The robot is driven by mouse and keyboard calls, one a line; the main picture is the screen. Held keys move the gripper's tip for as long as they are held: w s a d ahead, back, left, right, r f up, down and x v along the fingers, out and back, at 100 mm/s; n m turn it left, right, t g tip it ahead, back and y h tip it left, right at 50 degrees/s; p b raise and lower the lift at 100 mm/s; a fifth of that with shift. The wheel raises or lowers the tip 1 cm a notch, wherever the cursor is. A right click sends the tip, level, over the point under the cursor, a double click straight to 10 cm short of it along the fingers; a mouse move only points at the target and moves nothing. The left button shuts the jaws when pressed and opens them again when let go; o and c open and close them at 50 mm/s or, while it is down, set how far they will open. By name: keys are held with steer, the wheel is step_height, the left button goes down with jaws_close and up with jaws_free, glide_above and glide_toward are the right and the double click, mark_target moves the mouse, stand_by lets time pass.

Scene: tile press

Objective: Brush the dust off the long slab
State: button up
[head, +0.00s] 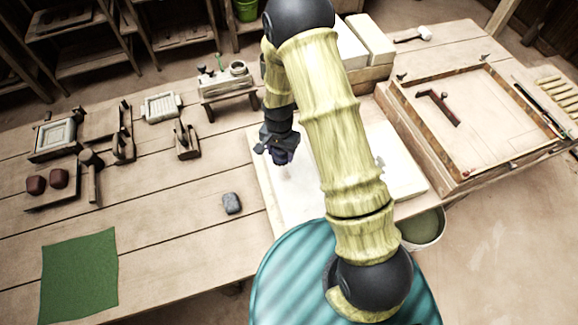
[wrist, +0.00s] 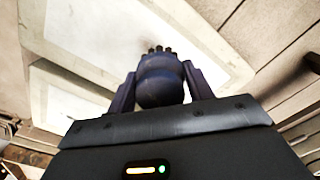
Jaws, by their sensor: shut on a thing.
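A pale, long slab (head: 295,205) lies flat on the wooden bench under my arm, and my arm hides much of it. In the wrist view a long whitish panel (wrist: 75,28) spans the top, and a second pale panel (wrist: 65,103) lies at the left. My gripper (head: 279,148) is above the left part of the slab, pointing down. In the wrist view its fingers are shut on a dark blue rounded brush (wrist: 160,90), with short dark bristle tufts at the far end. I cannot tell whether the bristles touch the slab.
A shallow wooden tray (head: 447,168) with a dark red-handled tool stands at the right. A grey stone (head: 231,204) and a green cloth (head: 80,277) lie at the left. A bucket (head: 423,230) stands below the bench edge. Small frames and tools sit at the far left.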

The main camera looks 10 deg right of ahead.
steer(key=d+f+n, duration=0.1)
steer(key=d+n, duration=0.1)
steer(key=d, duration=0.1)
steer(key=d+f+n, duration=0.1)
steer(key=d+n, duration=0.1)
steer(key=d, duration=0.1)
steer(key=w+d+f+n, duration=0.1)
steer(key=d+n, duration=0.1)
steer(key=d, duration=0.1)
steer(key=shift+d+f+n, duration=0.15)
steer(key=shift+f+n, duration=0.1)
steer(key=shift+n, duration=0.15)
